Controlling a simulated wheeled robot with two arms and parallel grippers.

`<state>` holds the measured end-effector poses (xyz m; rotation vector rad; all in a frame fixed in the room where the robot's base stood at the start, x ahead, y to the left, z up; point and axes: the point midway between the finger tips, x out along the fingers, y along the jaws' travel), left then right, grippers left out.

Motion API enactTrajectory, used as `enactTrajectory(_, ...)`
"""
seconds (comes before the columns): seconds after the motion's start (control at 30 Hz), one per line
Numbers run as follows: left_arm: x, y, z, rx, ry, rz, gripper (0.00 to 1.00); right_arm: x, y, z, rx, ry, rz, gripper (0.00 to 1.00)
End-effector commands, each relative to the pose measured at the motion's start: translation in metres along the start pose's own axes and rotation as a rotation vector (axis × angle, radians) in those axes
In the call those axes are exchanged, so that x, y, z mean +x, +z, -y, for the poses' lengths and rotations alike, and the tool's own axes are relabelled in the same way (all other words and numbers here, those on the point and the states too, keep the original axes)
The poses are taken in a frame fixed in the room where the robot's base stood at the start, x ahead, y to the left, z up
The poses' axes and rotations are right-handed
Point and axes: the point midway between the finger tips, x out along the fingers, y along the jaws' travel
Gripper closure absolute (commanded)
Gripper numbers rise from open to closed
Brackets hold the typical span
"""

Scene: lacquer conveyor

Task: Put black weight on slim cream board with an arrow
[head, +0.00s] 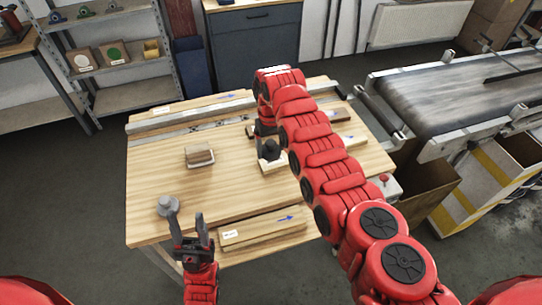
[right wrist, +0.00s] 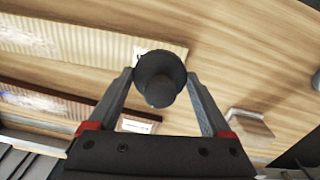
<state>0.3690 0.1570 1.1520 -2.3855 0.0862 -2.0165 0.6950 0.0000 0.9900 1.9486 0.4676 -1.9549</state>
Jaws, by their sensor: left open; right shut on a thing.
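My right gripper (right wrist: 160,80) is shut on the black weight (right wrist: 160,75), a dark round piece with a knob. Cream boards with blue arrows lie on the table: one at the front (head: 262,233), one along the back (head: 195,109) and one at the right, partly behind my right arm (head: 352,141). The back one looks slimmer than the front one. My left gripper (head: 188,222) is open and empty at the table's front edge.
A small block with a pale top (head: 199,156) lies left of centre. The left half of the wooden table (head: 150,180) is mostly clear. A conveyor (head: 440,95) runs at the right.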

Motion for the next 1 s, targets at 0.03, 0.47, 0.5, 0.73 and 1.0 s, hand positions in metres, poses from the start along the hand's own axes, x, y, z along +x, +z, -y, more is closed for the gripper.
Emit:
enactTrajectory(0.03, -0.005, 0.001, 0.000, 0.000, 0.000, 0.000, 0.50, 0.001, -0.002, -0.001, 0.001, 0.001, -0.002, 1.00)
enactTrajectory(0.47, -0.030, 0.005, -0.002, 0.000, 0.000, 0.000, 0.50, 0.035, -0.006, -0.003, 0.007, -0.007, -0.006, 1.00)
enactTrajectory(0.5, -0.029, 0.005, -0.002, 0.000, 0.000, 0.000, 0.50, 0.034, -0.006, -0.003, 0.007, -0.007, -0.006, 1.00)
enactTrajectory(0.73, -0.033, 0.006, -0.002, 0.000, 0.000, 0.000, 0.50, 0.038, -0.006, -0.003, 0.007, -0.007, -0.006, 1.00)
enactTrajectory(1.0, -0.032, 0.005, -0.002, 0.000, 0.000, 0.000, 0.50, 0.037, -0.006, -0.003, 0.007, -0.007, -0.005, 0.00)
